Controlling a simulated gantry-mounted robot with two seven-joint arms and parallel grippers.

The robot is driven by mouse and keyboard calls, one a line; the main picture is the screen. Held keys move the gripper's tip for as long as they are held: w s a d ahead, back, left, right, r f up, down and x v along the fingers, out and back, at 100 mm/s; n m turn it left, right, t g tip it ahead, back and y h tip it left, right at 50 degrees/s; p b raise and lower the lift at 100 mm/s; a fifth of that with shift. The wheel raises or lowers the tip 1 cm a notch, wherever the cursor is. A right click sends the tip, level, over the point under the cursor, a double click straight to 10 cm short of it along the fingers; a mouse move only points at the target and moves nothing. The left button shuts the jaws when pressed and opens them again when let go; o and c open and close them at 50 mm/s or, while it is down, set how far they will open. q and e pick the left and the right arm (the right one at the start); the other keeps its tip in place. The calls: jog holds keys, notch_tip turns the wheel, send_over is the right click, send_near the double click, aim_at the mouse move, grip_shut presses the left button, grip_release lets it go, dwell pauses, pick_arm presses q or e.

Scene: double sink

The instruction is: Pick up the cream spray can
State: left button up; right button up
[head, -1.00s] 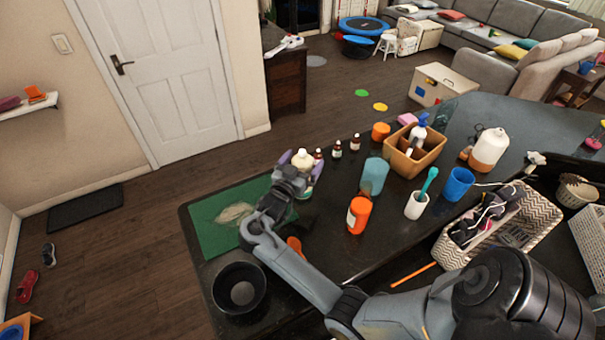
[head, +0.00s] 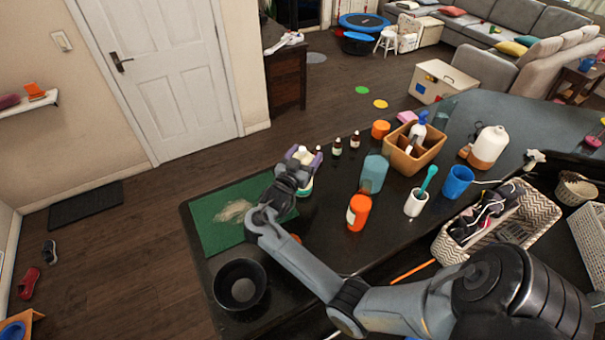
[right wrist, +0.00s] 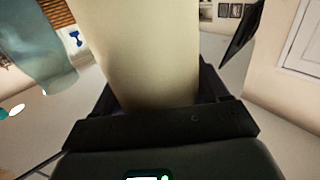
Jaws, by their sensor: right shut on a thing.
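The cream spray can (head: 306,186) is at the far edge of the dark counter, partly hidden behind my right gripper (head: 304,157). My right gripper is shut on it, with its purple-grey fingers around the can's upper part. In the right wrist view the can (right wrist: 145,55) is a large cream cylinder filling the space between the fingers of the gripper (right wrist: 155,100). I cannot tell whether the can's base is touching the counter. My left gripper is not in view.
Small brown bottles (head: 337,147) stand just right of the can. A green mat (head: 215,238) and a black bowl (head: 240,286) lie left. A wooden caddy (head: 415,158) stands further right.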

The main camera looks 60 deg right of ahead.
grip_shut()
jog(key=shift+r, duration=0.1)
